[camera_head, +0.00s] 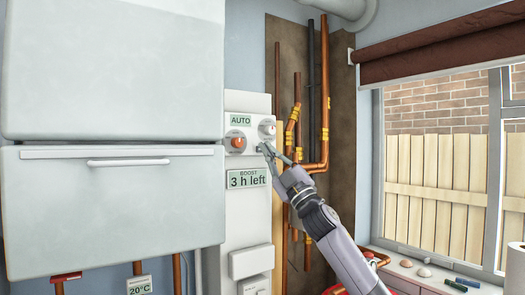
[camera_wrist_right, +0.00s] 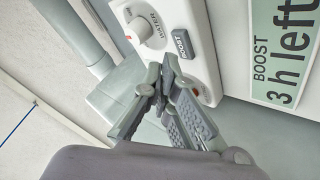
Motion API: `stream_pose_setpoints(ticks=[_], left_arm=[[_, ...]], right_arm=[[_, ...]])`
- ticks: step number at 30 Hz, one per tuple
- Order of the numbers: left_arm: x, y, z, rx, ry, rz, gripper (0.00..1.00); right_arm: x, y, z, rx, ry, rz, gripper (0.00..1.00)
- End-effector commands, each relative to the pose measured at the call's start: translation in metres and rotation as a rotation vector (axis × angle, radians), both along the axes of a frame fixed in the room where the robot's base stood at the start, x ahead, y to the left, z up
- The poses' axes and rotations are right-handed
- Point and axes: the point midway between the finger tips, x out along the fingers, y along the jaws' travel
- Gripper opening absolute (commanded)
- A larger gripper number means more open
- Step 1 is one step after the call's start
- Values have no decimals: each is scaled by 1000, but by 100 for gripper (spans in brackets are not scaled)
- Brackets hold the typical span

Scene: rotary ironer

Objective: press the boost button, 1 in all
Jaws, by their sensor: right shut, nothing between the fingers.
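The boost button is a dark grey rectangular button marked BOOST (camera_wrist_right: 183,43) on the white control panel, in the right wrist view. In the head view I cannot pick it out clearly near the fingertips. My right gripper (camera_head: 266,149) is shut and empty, with its fingertips at the control panel below the right dial. In the right wrist view, the gripper (camera_wrist_right: 165,76) has its tips just beside the button's lower end; I cannot tell whether they touch it. A green display reading BOOST 3 h left (camera_head: 247,179) sits below the panel. My left gripper is not in view.
An AUTO sign (camera_head: 240,119) is above the left dial (camera_head: 236,143), and the right dial (camera_head: 267,128) is beside it. A large white cabinet (camera_head: 112,200) fills the left. Copper pipes (camera_head: 324,90) run up the wall to the right, followed by a window (camera_head: 440,160).

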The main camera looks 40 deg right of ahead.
Motion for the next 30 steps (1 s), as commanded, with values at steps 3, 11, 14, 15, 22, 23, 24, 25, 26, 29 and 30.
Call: stream_pose_setpoints(ticks=[3, 11, 14, 15, 22, 23, 24, 25, 26, 29, 30], left_arm=[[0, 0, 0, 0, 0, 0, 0], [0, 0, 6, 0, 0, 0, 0], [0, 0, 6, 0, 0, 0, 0], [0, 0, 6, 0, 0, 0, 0], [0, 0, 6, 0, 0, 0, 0], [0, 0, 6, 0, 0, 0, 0], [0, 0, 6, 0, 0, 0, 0], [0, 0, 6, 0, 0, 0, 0], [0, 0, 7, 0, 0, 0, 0], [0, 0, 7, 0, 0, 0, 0], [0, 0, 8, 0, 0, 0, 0]], right_arm=[[0, 0, 0, 0, 0, 0, 0], [7, -1, 2, 2, 0, 0, 0], [8, -1, 1, 1, 0, 1, 0], [8, -1, 1, 0, 0, 0, 0], [8, -1, 0, 0, 0, 0, 0], [8, -1, 0, 0, 0, 0, 0], [9, -1, 1, 0, 0, 0, 0], [9, -1, 1, 0, 0, 0, 0], [9, -1, 1, 0, 0, 0, 0], [10, -1, 1, 1, 0, 1, 0], [11, -1, 1, 1, 0, 1, 0]])
